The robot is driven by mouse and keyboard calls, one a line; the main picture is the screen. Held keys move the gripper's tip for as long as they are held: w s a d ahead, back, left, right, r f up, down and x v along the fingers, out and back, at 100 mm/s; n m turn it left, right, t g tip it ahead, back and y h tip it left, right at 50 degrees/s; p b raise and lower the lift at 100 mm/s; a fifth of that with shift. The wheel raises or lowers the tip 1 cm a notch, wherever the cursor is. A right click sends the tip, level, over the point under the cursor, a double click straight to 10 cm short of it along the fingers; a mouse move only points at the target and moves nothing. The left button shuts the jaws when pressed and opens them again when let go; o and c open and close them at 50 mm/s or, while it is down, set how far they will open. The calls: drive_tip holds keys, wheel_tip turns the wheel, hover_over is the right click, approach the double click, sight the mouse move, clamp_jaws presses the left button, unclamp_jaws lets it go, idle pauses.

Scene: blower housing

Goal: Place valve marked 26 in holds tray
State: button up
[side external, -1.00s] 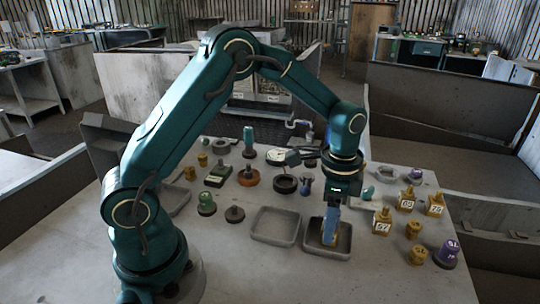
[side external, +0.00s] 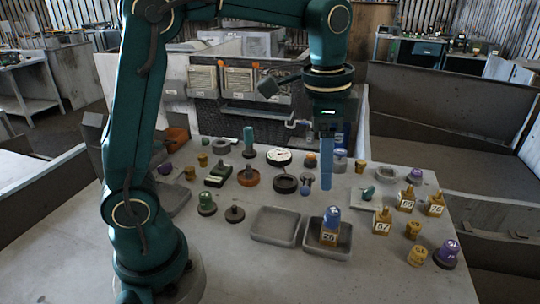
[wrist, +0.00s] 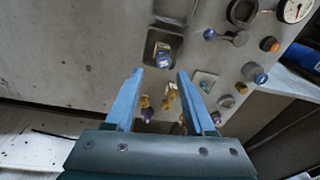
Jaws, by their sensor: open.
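The valve marked 26 (side external: 328,236) has a yellow body with a white label and a blue top. It stands upright in the right-hand grey tray (side external: 343,250), and the wrist view shows it there too (wrist: 162,58). I cannot read any name on this tray. My gripper (side external: 326,188) is raised above and behind the valve, clear of it. In the wrist view my gripper (wrist: 158,75) has its two blue fingers apart with nothing between them.
An empty grey tray (side external: 275,226) lies left of the valve's tray. Several yellow numbered valves, one marked 57 (side external: 382,222), and a purple-topped part (side external: 447,254) stand to the right. Gauges, knobs and rings crowd the table behind. The front table is clear.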

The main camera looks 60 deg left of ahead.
drive_tip(key=s+f+n+t, duration=0.1)
drive_tip(key=s+n+t, duration=0.3)
drive_tip(key=s+n, duration=0.3)
drive_tip(key=shift+s+a, duration=0.3)
drive_tip(key=shift+s, duration=2.6)
drive_tip(key=shift+f, duration=0.1)
